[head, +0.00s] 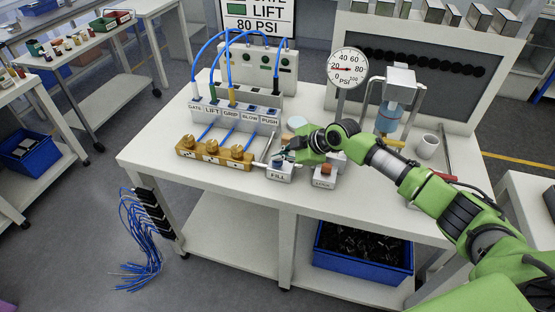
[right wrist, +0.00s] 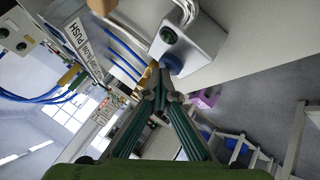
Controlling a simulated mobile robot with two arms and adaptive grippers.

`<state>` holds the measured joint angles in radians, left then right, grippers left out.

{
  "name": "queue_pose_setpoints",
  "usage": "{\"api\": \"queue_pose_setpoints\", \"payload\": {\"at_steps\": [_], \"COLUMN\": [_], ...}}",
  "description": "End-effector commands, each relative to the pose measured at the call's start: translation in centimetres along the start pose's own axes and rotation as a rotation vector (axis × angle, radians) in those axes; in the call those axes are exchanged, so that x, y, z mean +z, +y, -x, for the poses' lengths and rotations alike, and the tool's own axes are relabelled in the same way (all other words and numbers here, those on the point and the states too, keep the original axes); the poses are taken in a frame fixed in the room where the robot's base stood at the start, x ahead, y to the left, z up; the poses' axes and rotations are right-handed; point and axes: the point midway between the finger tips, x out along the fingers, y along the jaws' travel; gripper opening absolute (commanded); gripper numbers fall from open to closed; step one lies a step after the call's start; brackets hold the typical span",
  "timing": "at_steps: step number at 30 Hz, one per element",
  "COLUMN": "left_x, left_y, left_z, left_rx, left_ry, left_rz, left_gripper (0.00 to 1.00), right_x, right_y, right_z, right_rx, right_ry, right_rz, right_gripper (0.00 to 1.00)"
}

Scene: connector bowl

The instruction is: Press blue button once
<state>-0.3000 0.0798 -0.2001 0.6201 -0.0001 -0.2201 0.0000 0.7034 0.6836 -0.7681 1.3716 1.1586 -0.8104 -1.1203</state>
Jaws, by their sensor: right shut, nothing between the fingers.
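The blue button (right wrist: 173,64) shows in the right wrist view on the lower end of a grey box (right wrist: 192,42). A dark green round button (right wrist: 168,35) sits on the same box. In the head view a small box labelled FILL (head: 279,175) stands near the table's front edge, its top partly hidden by my right gripper (head: 284,156). My right gripper is shut and empty. Its fingertips (right wrist: 160,88) are close to the blue button in the right wrist view; I cannot tell whether they touch it. My left gripper is not in view.
A box with an orange-brown button (head: 326,169) stands just right of the FILL box. A brass valve block (head: 213,160) and a labelled panel with blue tubes (head: 235,108) are to the left. A pressure gauge (head: 347,68) and white cup (head: 428,146) stand behind my right arm.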

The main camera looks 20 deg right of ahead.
Motion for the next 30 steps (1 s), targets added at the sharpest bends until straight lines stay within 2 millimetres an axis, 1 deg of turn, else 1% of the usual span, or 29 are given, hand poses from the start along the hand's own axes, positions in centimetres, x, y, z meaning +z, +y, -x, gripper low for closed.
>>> {"api": "queue_pose_setpoints", "payload": {"at_steps": [8,20,23,30], "left_x": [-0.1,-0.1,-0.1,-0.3], "left_y": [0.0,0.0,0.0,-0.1], "left_z": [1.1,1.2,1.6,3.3], "left_rx": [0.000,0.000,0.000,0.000], "left_ry": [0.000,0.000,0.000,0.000], "left_rz": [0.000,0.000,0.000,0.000], "left_gripper": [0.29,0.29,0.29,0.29], "right_x": [-0.7,-0.9,-1.1,-2.4], "right_y": [0.8,0.9,1.2,2.4], "right_z": [1.1,1.3,1.7,3.3], "right_rx": [-0.001,0.000,0.000,0.001], "right_ry": [-0.002,-0.001,0.000,0.000], "right_rz": [0.000,0.000,0.000,0.000], "right_gripper": [0.00,0.00,0.00,0.00]}}
